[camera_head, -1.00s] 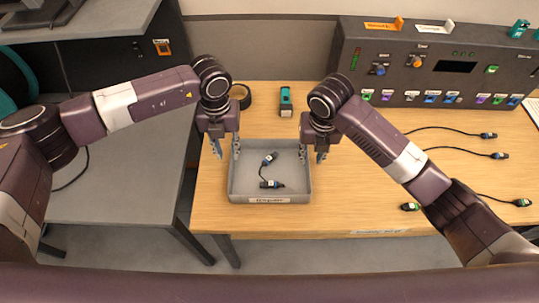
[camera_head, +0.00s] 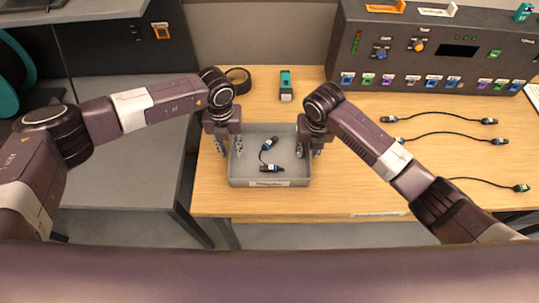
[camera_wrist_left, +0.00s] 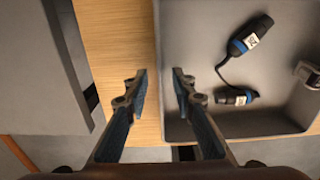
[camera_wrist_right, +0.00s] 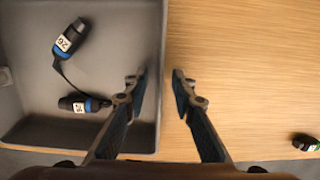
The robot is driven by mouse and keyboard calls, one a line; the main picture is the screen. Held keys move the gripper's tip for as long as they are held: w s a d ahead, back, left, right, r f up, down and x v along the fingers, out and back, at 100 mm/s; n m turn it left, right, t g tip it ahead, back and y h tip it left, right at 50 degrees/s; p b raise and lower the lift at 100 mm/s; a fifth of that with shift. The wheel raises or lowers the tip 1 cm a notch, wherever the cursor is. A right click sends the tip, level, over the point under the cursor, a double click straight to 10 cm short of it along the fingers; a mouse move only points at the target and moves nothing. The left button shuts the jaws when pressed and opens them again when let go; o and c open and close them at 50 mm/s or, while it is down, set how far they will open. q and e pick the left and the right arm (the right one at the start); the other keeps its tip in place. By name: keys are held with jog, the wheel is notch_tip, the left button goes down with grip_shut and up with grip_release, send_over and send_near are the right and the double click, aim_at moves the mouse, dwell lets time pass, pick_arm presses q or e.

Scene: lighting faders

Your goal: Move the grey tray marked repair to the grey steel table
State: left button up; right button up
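The grey tray (camera_head: 236,181) with a repair label on its front sits on the wooden desk, holding a short black cable (camera_head: 264,156) with blue-ringed plugs. My left gripper (camera_head: 229,148) is open, one finger on each side of the tray's left wall. In the left wrist view the gripper (camera_wrist_left: 160,78) shows gaps beside the wall (camera_wrist_left: 158,45). My right gripper (camera_head: 309,149) is open around the right wall; in its wrist view (camera_wrist_right: 157,82) the wall (camera_wrist_right: 161,40) stands between the fingers. The grey steel table (camera_head: 125,140) is at left.
The wooden desk (camera_head: 350,190) also holds black tape (camera_head: 238,80), a teal-and-black device (camera_head: 286,86), several cables (camera_head: 440,136) at right and a fader console (camera_head: 430,55) behind. A gap separates desk and steel table. The steel table's visible top is mostly clear.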

pick_arm(q)
jog(key=shift+f, duration=0.15)
pick_arm(e)
jog(key=shift+f, duration=0.15)
pick_arm(q)
jog(key=shift+c, duration=0.3)
pick_arm(e)
jog(key=shift+c, duration=0.3)
pick_arm(q)
grip_shut()
pick_arm(e)
grip_shut()
